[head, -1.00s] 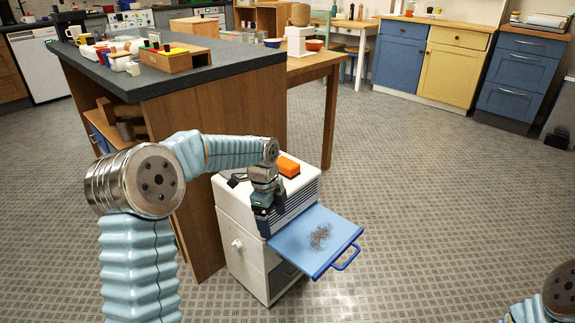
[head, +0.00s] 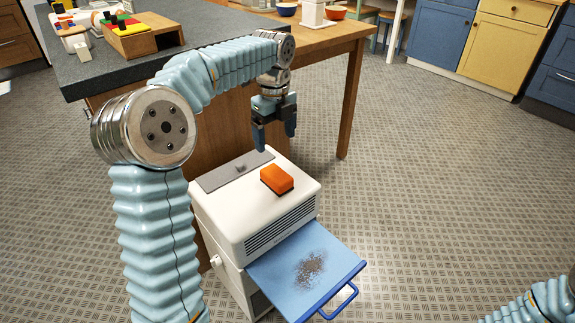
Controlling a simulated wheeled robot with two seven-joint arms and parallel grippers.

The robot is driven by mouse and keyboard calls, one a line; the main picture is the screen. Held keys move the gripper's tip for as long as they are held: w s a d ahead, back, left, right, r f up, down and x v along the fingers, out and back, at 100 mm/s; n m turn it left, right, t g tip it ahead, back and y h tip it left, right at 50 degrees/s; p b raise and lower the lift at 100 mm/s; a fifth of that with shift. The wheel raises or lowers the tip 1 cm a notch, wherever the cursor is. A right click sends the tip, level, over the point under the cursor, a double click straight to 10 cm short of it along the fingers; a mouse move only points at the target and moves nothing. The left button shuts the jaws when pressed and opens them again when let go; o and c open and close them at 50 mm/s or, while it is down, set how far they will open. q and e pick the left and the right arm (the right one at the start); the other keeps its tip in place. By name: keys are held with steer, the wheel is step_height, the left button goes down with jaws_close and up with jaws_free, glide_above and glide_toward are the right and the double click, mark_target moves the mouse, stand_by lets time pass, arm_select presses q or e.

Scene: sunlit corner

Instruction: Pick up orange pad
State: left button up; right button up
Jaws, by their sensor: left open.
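The orange pad (head: 277,179) is a small block with a dark underside. It lies on top of a white cabinet-like appliance (head: 225,215), near its right side. My left gripper (head: 275,143) points down above the back of the appliance, with its two dark fingers apart and nothing between them. It is above and behind the pad and does not touch it. My right arm shows only as a piece at the bottom right corner; its gripper is out of the frame.
A blue tray (head: 338,267) with a dark crumb patch and a handle sticks out from the appliance's front. A dark-topped counter (head: 215,22) with a wooden tray (head: 150,42) stands behind on the left. A wooden table (head: 338,32) adjoins it. Floor is clear to the right.

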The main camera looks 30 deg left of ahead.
mark_target(275, 172)
arm_select(q)
steer(key=f+b, duration=0.1)
steer(key=f, duration=0.7)
steer(key=shift+w+f, duration=0.15)
steer(key=shift+w, duration=0.05)
steer(key=shift+s+a+f+b, duration=0.1)
steer(key=shift+a+f+b, duration=0.1)
steer(key=shift+f, duration=1.2)
steer(key=shift+s+a+f+b, duration=0.1)
steer(key=shift+f+b, duration=0.05)
steer(key=shift+f, duration=1.2)
steer(key=c, duration=1)
steer(key=shift+c, duration=0.2)
steer(key=shift+w+r, duration=0.1)
steer(key=shift+r, duration=0.05)
steer(key=shift+r, duration=0.2)
step_height(275, 172, up, 2)
steer(key=shift+r, duration=0.2)
steer(key=s+d+r, duration=0.6)
steer(key=s+r, duration=0.4)
steer(key=s, duration=0.2)
steer(key=shift+s+d, duration=0.2)
steer(key=shift+d, duration=0.15)
